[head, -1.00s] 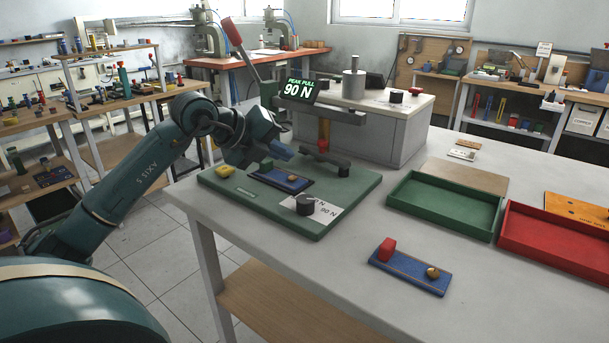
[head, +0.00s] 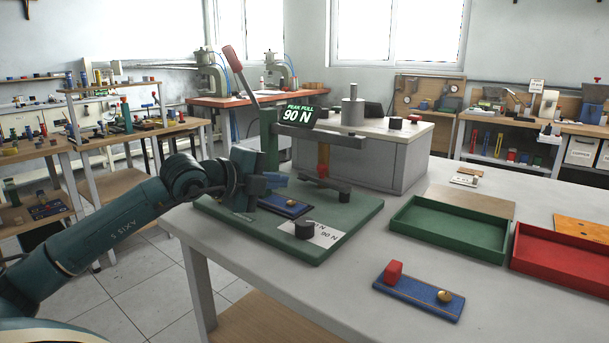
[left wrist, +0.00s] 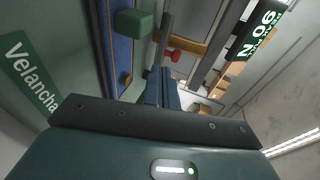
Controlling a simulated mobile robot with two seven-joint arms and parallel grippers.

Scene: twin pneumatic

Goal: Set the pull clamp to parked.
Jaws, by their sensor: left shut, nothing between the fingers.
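The pull clamp seems to be the rig on a green base (head: 350,225), with a column (head: 268,140), a crossbar (head: 322,135) and a lever whose red handle (head: 233,57) points up and left. A display (head: 299,117) reads PEAK PULL 90 N. A blue plate (head: 285,206) lies on the base; in the left wrist view the plate (left wrist: 122,50) bears a green block (left wrist: 133,23) and a brass knob. My left gripper (head: 277,181) is shut and empty, low beside the column, above the plate's back end. Its fingers show in the left wrist view (left wrist: 160,88). My right gripper is out of view.
Another blue plate (head: 420,297) with a red block lies on the table. A green tray (head: 450,245) and a red tray (head: 560,262) are at the right. A grey box (head: 385,160) stands behind.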

